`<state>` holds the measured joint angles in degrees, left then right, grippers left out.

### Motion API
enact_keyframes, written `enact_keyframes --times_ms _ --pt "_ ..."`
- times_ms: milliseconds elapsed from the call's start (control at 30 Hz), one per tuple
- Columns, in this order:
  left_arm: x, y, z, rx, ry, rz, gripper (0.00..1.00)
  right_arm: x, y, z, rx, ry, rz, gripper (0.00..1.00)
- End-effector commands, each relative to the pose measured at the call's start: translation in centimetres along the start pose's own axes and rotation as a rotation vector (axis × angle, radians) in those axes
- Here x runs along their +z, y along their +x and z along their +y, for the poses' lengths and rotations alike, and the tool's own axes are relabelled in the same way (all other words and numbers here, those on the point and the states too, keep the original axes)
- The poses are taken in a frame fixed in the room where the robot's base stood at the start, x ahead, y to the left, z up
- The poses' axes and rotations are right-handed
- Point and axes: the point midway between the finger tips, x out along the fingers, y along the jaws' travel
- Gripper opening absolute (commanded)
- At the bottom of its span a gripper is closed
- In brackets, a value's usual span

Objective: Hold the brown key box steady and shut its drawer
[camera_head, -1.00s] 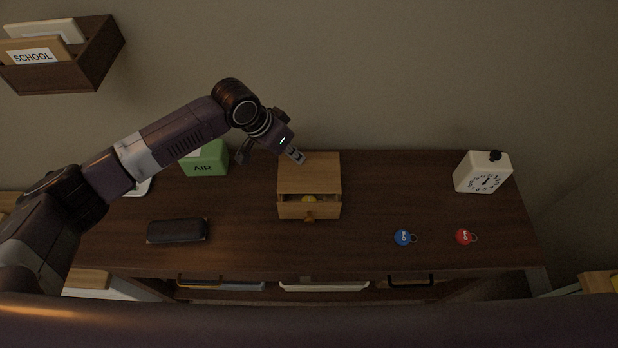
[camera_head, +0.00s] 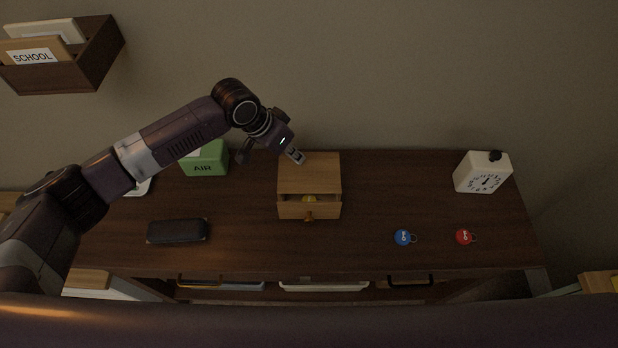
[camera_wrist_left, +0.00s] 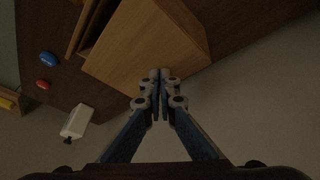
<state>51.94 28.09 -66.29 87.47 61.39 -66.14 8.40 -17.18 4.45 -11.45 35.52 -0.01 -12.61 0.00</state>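The brown key box (camera_head: 309,172) stands on the dark desk. Its drawer (camera_head: 293,210) is partly pulled out towards me, with a small round knob on its front. A yellow item (camera_head: 309,198) shows in the open gap. My left gripper (camera_head: 297,158) is at the box's back left top corner. In the left wrist view, its fingertips (camera_wrist_left: 160,76) are together with nothing seen between them, over or against the edge of the box (camera_wrist_left: 140,45). I cannot tell if they touch it. My right gripper is not in view.
On the desk (camera_head: 360,255) are a green AIR box (camera_head: 206,160), a dark case (camera_head: 177,231), a blue tag (camera_head: 403,237), a red tag (camera_head: 465,237) and a white clock (camera_head: 483,173). The desk in front of the drawer is clear. A wall file holder (camera_head: 85,65) hangs upper left.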

Motion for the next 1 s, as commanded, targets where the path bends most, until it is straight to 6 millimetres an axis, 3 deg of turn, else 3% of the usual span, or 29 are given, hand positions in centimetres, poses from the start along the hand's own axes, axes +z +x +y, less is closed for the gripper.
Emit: enact_keyframes --times_ms 1000 --pt "0.6 1.3 -0.2 0.001 0.0 -0.001 0.0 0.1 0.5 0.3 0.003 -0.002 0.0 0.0"
